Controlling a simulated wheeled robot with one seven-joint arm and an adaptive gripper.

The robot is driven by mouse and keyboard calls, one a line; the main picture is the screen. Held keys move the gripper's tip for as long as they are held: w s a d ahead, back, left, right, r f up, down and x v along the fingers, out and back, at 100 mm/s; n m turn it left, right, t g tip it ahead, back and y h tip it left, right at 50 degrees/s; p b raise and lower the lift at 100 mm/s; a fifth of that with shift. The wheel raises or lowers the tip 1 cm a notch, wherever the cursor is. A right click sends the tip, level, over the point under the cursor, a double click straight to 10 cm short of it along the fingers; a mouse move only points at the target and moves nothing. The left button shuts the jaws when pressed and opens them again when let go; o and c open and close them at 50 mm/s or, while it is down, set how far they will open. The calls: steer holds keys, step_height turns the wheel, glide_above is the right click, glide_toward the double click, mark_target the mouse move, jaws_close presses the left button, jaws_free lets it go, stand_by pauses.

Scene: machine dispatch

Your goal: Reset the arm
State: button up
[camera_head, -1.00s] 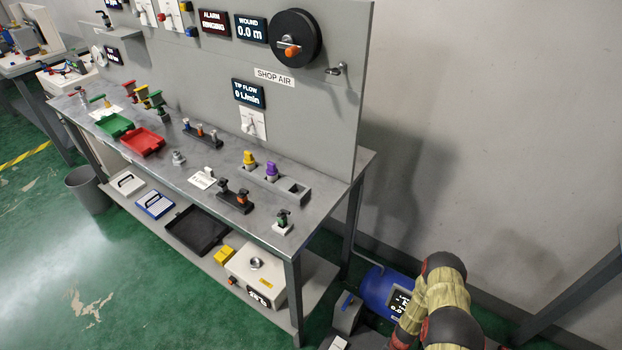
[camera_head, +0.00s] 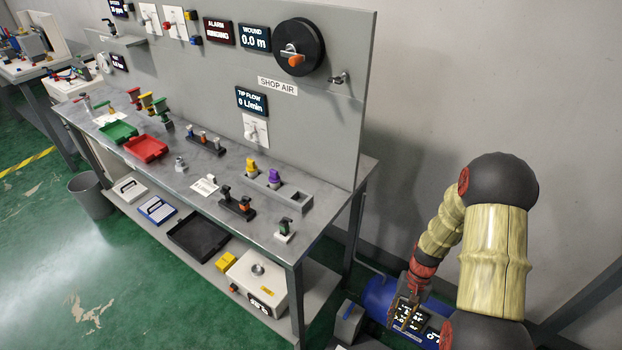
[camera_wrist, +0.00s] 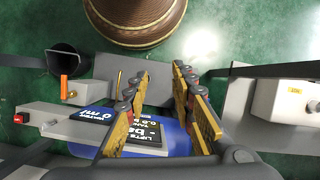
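My arm stands bent at the lower right of the head view. My gripper (camera_head: 408,312) hangs from it in front of the blue tank (camera_head: 378,294), to the right of the bench. In the wrist view my gripper (camera_wrist: 160,88) has its two fingers spread apart, with nothing between the tips. The blue tank (camera_wrist: 180,136) with its dark display shows behind the fingers. I cannot tell how far the fingers are from the tank.
The grey workbench (camera_head: 310,226) holds green (camera_head: 118,132) and red trays (camera_head: 146,148) and several small tools. Its lower shelf carries a white box (camera_head: 258,282). A ribbed brown round object (camera_wrist: 135,18) is at the top of the wrist view. Green floor is open at left.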

steer(key=s+a+r+n+t, duration=0.1)
steer(key=s+a+r+t, duration=0.1)
steer(key=r, duration=1.2)
steer(key=s+a+r+n+t+h, duration=0.1)
steer(key=s+a+r+t, duration=0.2)
steer(key=s+r, duration=0.4)
steer(key=s+a+r+n+t+h, duration=0.1)
steer(key=s+a+r+n+t, duration=0.1)
steer(key=r, duration=2.1)
steer(key=s+a+t, duration=0.1)
steer(key=s+t, duration=0.1)
steer(key=s, duration=0.1)
steer(key=shift+a+r, duration=0.2)
steer(key=shift+a, duration=0.05)
